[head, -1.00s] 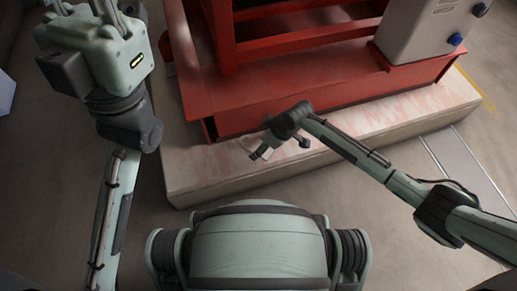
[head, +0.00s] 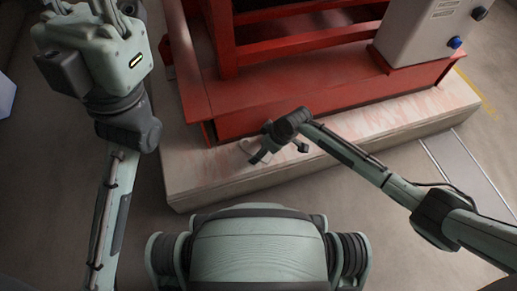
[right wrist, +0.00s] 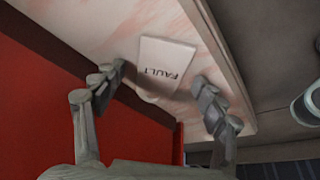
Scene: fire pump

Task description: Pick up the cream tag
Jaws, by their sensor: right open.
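The cream tag (right wrist: 166,62) is a flat pale plate marked FAULT, lying on the stained pale plinth. In the right wrist view it lies between and a little beyond the fingertips of my right gripper (right wrist: 160,82). The fingers are wide apart, with nothing held. In the head view my right gripper (head: 278,153) is over the plinth, close to the red frame, and a small pale patch, likely the tag, shows beside it. My left arm stands at the left of the head view; its gripper is out of sight.
The pale plinth (head: 205,183) carries a red steel frame (head: 200,95), whose base rises just behind the right gripper. A grey box (head: 415,35) with a blue knob stands at upper right. Bare floor surrounds the plinth.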

